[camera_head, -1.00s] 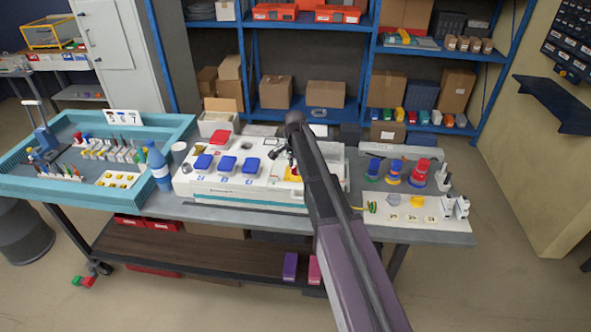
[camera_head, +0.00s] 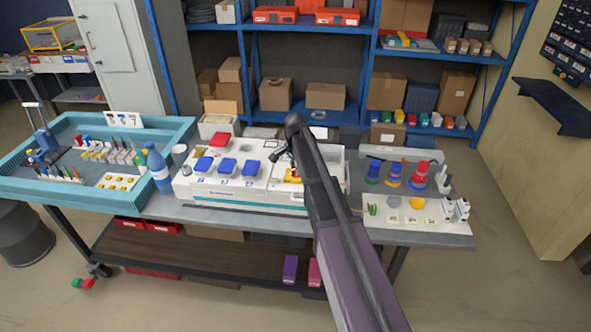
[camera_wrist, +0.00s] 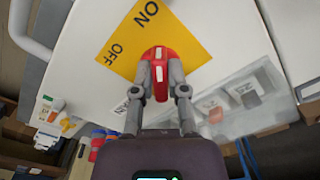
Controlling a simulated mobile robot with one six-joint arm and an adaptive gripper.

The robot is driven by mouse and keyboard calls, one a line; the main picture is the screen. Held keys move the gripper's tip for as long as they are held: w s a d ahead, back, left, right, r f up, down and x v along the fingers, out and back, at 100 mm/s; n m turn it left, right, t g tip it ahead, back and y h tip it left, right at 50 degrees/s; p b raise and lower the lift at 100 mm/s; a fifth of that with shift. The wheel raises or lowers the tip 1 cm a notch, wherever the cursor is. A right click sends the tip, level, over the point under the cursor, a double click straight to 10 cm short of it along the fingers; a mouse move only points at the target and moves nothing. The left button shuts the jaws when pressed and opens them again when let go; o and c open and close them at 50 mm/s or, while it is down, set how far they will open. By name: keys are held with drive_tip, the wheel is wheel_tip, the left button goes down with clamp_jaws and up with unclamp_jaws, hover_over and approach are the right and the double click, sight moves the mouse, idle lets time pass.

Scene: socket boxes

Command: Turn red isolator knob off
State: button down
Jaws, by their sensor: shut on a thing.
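The red isolator knob (camera_wrist: 158,58) sits on a yellow plate (camera_wrist: 188,45) marked ON and OFF in the wrist view. The plate is on the white socket box (camera_wrist: 90,65). My gripper (camera_wrist: 160,75) has a finger on each side of the knob and is shut on it. A white mark on the knob lies between the fingers. In the head view, my gripper (camera_head: 282,155) is at the right part of the white box (camera_head: 250,203), and my arm hides part of it.
Several blue-lidded sockets (camera_head: 227,166) and a red-lidded one (camera_head: 219,139) stand left on the box. A blue bottle (camera_head: 158,168) stands beside the teal tray (camera_head: 90,195). Colored plugs (camera_head: 419,175) and a white board (camera_head: 400,228) are right of my arm.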

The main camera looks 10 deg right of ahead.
drive_tip(key=n, duration=0.4)
drive_tip(key=shift+s+d+n, duration=0.1)
drive_tip(key=shift+d+n, duration=0.05)
drive_tip(key=shift+n, duration=0.25)
drive_tip(key=n, duration=0.4)
drive_tip(key=shift+d+n, duration=0.1)
drive_tip(key=shift+n, duration=0.2)
drive_tip(key=n, duration=0.8)
drive_tip(key=shift+d, duration=0.1)
drive_tip(key=c, duration=0.7)
unclamp_jaws()
drive_tip(key=shift+o, duration=0.2)
